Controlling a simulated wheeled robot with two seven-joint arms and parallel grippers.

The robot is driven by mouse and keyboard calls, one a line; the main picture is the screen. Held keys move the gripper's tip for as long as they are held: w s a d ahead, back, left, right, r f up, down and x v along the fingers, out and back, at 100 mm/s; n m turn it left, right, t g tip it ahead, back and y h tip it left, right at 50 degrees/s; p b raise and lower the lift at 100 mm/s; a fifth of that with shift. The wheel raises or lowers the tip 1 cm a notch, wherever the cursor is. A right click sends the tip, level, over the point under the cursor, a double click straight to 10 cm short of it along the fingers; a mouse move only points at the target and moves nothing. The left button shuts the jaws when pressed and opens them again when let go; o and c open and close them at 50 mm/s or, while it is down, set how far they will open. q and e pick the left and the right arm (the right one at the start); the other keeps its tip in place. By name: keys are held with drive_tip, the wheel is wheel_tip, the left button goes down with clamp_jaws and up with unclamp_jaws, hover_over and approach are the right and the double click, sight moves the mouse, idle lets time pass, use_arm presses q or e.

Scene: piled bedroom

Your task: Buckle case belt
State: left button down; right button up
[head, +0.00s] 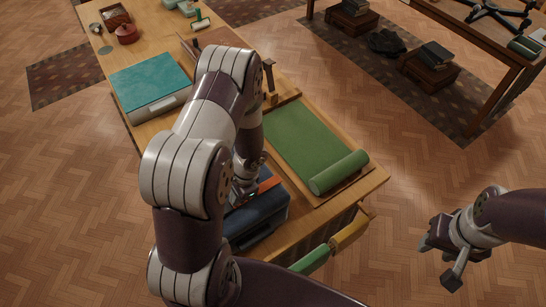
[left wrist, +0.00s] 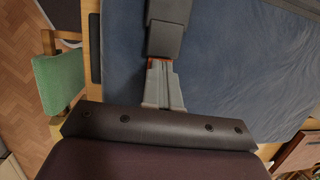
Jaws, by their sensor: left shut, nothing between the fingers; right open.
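A dark blue case (head: 262,218) lies on the near end of the wooden table. An orange strip (head: 269,184), perhaps its belt, shows along its far side. My left gripper (head: 243,190) is shut and empty, low over the case, and my arm covers much of it. In the left wrist view the blue case surface (left wrist: 235,70) fills most of the picture. A little orange shows beside my shut left gripper (left wrist: 164,58). A dark grey piece (left wrist: 170,9) lies beyond it; I cannot tell whether it is a buckle. My right gripper (head: 447,252) is open and empty, out over the floor.
A green mat (head: 300,140) with a rolled end lies beside the case. A teal-covered box (head: 150,80) stands further back. Open parquet floor (head: 400,180) lies to the right.

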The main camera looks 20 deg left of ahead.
idle(0.4)
use_arm(q)
wheel_tip(320, 180, up, 8)
drive_tip(key=p, duration=0.6)
drive_tip(key=shift+p, duration=0.4)
